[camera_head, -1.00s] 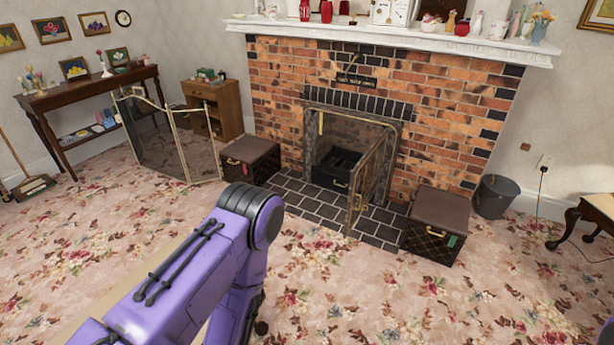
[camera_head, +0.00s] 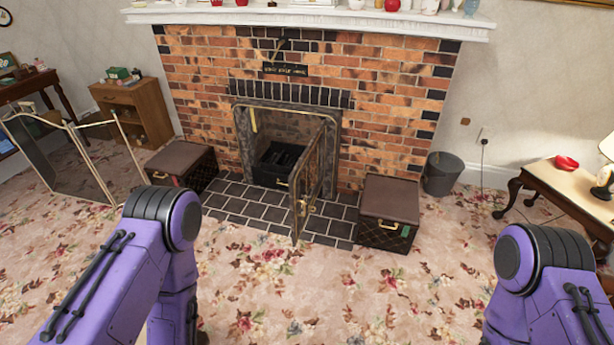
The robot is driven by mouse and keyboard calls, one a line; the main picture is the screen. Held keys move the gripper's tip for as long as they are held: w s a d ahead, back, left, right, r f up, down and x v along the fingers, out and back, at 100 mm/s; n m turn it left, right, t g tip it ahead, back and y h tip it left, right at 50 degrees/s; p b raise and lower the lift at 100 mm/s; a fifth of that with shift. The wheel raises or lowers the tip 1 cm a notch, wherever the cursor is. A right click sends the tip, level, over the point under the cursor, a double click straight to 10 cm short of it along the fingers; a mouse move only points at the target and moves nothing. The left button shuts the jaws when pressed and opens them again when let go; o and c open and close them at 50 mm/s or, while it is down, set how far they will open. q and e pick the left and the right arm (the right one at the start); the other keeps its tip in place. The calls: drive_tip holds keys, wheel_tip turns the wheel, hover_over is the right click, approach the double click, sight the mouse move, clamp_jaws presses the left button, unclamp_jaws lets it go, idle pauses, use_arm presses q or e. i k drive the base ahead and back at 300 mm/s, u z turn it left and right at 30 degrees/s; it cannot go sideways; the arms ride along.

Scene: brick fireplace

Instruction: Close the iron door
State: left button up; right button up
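The iron door (camera_head: 309,182) of the fireplace stands open in the head view. It is hinged on the right side of the firebox opening and swings out over the dark tiled hearth (camera_head: 250,208). A brass-coloured handle shows near its free edge. The firebox (camera_head: 279,162) behind it is open to view, with a dark grate inside. My two purple arms come in from the lower left and lower right, well short of the door. Both grippers are out of the picture.
A brown box (camera_head: 387,212) stands right of the hearth, and another brown box (camera_head: 182,164) stands left of it. A folding screen (camera_head: 62,160) is at the left. A grey bucket (camera_head: 442,173) and a side table (camera_head: 562,185) are at the right. The carpet before the hearth is clear.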

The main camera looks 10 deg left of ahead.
sight(304, 186)
drive_tip(key=u, duration=0.25)
drive_tip(key=k, duration=0.65)
drive_tip(key=z, duration=0.7)
drive_tip(key=i, duration=0.85)
drive_tip(key=z, duration=0.65)
drive_tip(key=i, duration=1)
drive_tip(key=u, duration=0.65)
drive_tip(key=i, duration=0.75)
drive_tip(key=u, duration=1.15)
drive_tip(key=i, duration=0.3)
drive_tip(key=u, duration=0.3)
